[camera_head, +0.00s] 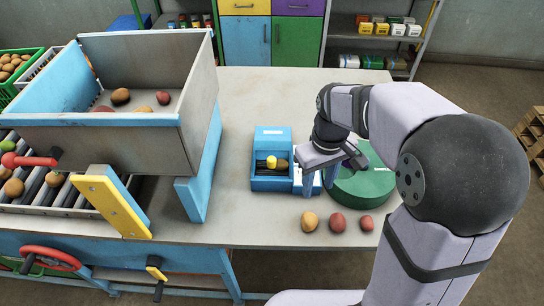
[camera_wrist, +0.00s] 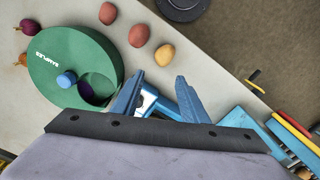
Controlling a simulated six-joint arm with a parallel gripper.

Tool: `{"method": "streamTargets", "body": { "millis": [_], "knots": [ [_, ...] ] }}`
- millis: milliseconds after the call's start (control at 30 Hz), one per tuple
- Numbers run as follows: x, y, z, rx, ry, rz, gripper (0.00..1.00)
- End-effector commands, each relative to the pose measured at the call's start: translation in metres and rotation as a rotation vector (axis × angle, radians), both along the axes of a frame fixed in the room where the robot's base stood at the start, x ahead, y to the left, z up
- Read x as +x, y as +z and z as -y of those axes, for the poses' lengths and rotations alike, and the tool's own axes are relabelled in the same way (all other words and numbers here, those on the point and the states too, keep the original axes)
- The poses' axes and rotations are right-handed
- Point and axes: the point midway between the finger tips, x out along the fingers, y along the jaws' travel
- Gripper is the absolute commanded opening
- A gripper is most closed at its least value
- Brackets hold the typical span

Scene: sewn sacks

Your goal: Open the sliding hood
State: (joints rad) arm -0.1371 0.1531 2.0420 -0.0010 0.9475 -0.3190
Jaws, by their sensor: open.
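A small blue box-like unit (camera_head: 271,137) stands on the table, with a dark recess and a yellow knob (camera_head: 271,162) at its front. It may carry the sliding hood; I cannot tell which part slides. A white and blue piece (camera_head: 298,181) adjoins its right side. My gripper (camera_head: 322,180) is just right of the unit, pointing down, partly hiding that piece. In the wrist view my gripper (camera_wrist: 158,98) has its two blue fingers spread apart, and a blue and white part (camera_wrist: 148,101) shows between and beyond them. No grasp shows.
A round green drum (camera_head: 362,185) marked "SAMPLES" stands close right of my gripper; in the wrist view it has a blue knob (camera_wrist: 67,78) and an opening. Three potatoes (camera_head: 337,222) lie near the front edge. A large grey and blue hopper (camera_head: 95,135) stands left.

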Motion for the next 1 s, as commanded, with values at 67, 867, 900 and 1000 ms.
{"method": "streamTargets", "body": {
  "millis": [67, 867, 900, 1000],
  "knots": [
    [0.028, 0.004, -0.018, 0.0, 0.113, 0.0, 0.4],
    [0.122, 0.026, -0.117, 0.002, 0.669, -0.001, 0.4],
    [0.122, 0.025, -0.117, 0.002, 0.668, -0.001, 0.4],
    [0.121, 0.02, -0.117, 0.002, 0.667, -0.003, 0.4]
  ]
}}
